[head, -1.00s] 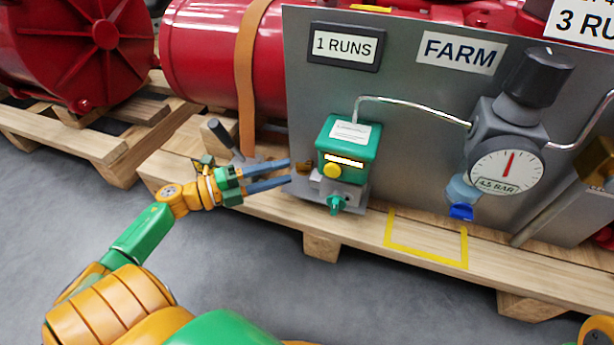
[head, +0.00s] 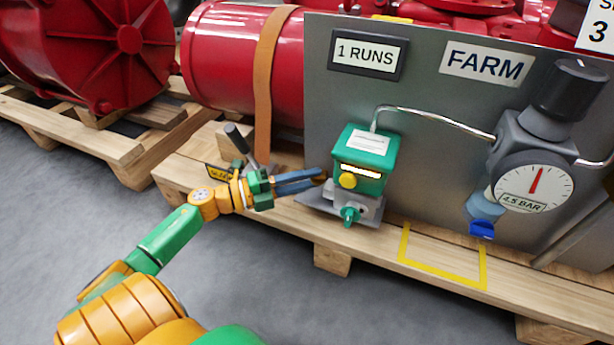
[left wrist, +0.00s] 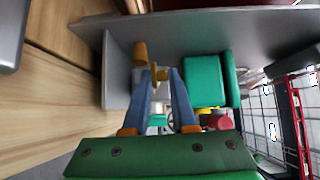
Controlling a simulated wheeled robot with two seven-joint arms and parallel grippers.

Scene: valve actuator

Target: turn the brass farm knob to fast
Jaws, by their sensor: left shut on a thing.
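The green-topped actuator box (head: 367,148) stands on a grey base in front of the grey panel. It has a yellow button, a lit strip and a small green tap. The brass knob (left wrist: 162,73) is on its left side and shows between my blue fingertips in the left wrist view. My left gripper (head: 321,176) reaches in from the left and is shut on the knob; the fingers mostly hide the knob in the head view. The gripper also shows in the left wrist view (left wrist: 161,78). Any slow or fast marking is not readable. My right gripper is not in view.
Signs "1 RUNS" (head: 366,54) and "FARM" (head: 487,65) are on the panel. A gauge (head: 535,188) reading 4.5 BAR and a blue-tipped valve (head: 481,230) are at the right. A black-handled lever (head: 238,138) stands behind my gripper. A yellow taped outline (head: 443,270) on the pallet is empty.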

